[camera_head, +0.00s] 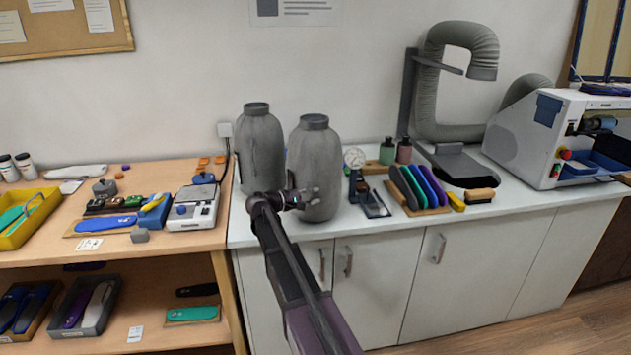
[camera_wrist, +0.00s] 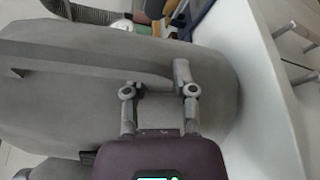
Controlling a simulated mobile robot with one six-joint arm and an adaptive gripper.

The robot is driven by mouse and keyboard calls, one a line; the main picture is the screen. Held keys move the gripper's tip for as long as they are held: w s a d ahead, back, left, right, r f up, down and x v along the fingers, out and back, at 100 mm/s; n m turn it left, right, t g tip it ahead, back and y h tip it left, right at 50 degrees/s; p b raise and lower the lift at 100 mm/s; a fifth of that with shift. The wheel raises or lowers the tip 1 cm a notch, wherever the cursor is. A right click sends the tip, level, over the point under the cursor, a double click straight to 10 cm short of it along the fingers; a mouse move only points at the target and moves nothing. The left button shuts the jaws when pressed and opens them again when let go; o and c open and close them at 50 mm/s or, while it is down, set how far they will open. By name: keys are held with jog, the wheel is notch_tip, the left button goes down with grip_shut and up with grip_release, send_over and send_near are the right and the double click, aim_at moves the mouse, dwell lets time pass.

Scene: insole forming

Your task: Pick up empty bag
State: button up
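Two grey, bottle-shaped vessels stand upright on the white counter, a left one (camera_head: 260,150) and a right one (camera_head: 315,155). I cannot tell whether either is the bag of the task. My gripper (camera_head: 312,195) is in front of the lower part of the right vessel, very close to it. In the wrist view my gripper (camera_wrist: 159,82) has its two fingers apart. A large grey body (camera_wrist: 75,120) fills the view behind them, with a grey bar-like strip (camera_wrist: 75,62) across it. I cannot tell whether the fingers touch it.
A rack of coloured insoles (camera_head: 415,188) stands right of the vessels, with a small tray (camera_head: 376,210) beside it. A grey hose (camera_head: 430,85) and a white machine (camera_head: 545,135) are farther right. A wooden workbench (camera_head: 70,248) with a grey-white device (camera_head: 193,208) stands left.

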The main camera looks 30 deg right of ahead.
aim_at(313, 187)
grip_shut()
jog(key=shift+r, duration=0.2)
dwell(0.3)
notch_tip(313, 187, up, 3)
jog(key=p, duration=0.3)
jog(key=s+a+r+p, duration=0.1)
jog(key=s+a+p, duration=0.1)
jog(key=s+a, duration=0.6)
jog(key=s, duration=0.5)
jog(key=shift+s+a+r, duration=0.25)
jog(key=shift+a+r, duration=0.05)
